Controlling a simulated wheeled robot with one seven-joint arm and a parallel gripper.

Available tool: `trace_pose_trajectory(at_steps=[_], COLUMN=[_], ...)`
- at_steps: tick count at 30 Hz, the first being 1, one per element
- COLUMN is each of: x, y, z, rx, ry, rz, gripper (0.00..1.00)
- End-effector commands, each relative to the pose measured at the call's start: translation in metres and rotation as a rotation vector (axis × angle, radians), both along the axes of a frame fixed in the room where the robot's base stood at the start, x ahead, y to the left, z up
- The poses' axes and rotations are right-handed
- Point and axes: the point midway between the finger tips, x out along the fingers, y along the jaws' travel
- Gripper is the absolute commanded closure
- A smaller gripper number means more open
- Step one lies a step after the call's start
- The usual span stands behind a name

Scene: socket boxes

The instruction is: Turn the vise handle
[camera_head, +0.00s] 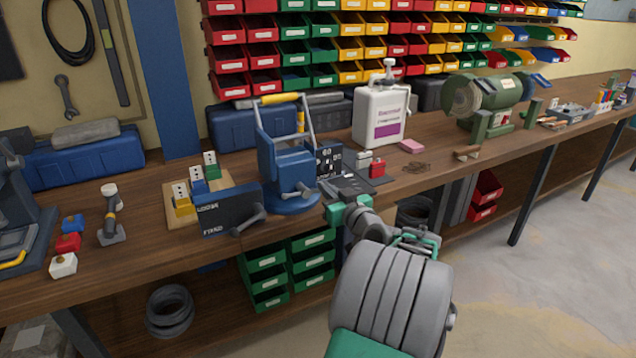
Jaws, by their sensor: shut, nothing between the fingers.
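The blue vise (290,165) stands on a round base near the front edge of the wooden bench, left of the picture's middle. A grey bar with a knob (305,190) shows at its right front, and another grey bar with rounded ends (248,222) lies across a dark board marked "LOOSE" and "FIXED" (215,215). I cannot tell for sure which bar is the vise handle. My gripper (328,194) is shut and empty, just right of the vise, near the right-hand bar. I cannot tell whether it touches that bar. My wrist hides part of the bench edge.
A white jug (381,115), a red box (377,168) and a pink block (411,146) stand behind and right. A wooden block with colored pieces (185,215) is left of the vise. A green grinder (490,100) is farther right. Green bins (268,280) sit below the bench.

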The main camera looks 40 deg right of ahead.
Motion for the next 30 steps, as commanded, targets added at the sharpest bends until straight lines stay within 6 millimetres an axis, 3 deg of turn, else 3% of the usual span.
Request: trace_pose_trajectory(at_steps=[4,8,15,22,26,29,30], x=[-0.001,-0.003,-0.067,-0.097,-0.095,-0.069,-0.053], y=[0.0,0.002,0.017,0.028,0.033,0.059,0.079], z=[0.013,0.043,0.042,0.043,0.045,0.045,0.044], rx=[-0.002,-0.005,0.001,0.0,0.003,0.027,0.043], ry=[0.0,-0.002,0.0,0.0,0.011,0.084,0.139], rz=[0.002,0.007,0.001,0.006,0.019,0.083,0.126], gripper=[1.0,1.0,1.0,1.0,1.0,1.0,1.0])
